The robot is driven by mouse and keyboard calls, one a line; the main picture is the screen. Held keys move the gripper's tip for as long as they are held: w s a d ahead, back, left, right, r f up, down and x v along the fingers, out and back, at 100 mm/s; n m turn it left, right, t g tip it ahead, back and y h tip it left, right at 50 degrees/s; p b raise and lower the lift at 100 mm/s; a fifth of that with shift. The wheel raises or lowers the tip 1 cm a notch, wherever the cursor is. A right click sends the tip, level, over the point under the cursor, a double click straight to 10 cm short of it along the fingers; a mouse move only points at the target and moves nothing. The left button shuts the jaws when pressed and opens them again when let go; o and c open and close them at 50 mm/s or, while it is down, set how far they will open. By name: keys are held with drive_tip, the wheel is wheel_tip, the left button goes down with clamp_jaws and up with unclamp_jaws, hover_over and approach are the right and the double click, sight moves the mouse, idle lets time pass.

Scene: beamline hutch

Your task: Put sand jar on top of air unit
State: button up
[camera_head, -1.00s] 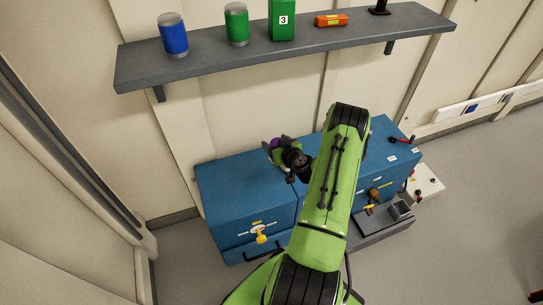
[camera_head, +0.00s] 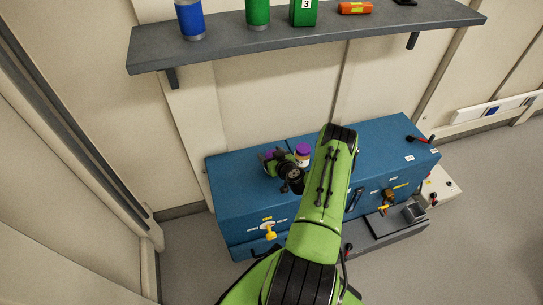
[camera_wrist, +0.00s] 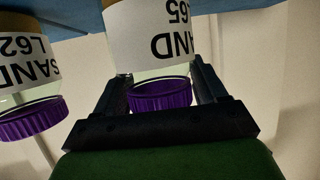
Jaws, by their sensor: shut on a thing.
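My gripper (camera_head: 274,162) is shut on a sand jar (camera_wrist: 160,48) with a purple lid and a white label reading "SAND" and "65". In the head view the jar's purple lid (camera_head: 268,155) shows in part behind my gripper. A second sand jar (camera_head: 302,155), labelled "SAND L62" in the wrist view (camera_wrist: 28,72), stands close beside it on the blue unit. The long blue unit (camera_head: 236,185), likely the air unit, stands against the wall under my gripper. I cannot tell whether the held jar touches its top.
A grey wall shelf (camera_head: 330,40) above holds a blue canister (camera_head: 190,18), a green canister (camera_head: 257,12), a green box (camera_head: 303,12) and an orange item (camera_head: 355,8). Yellow (camera_head: 270,232) and brown (camera_head: 389,196) handles jut from the unit's front. The unit's top is clear at the far left.

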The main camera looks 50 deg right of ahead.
drive_tip(key=o, duration=1.3)
drive_tip(key=shift+f, duration=0.1)
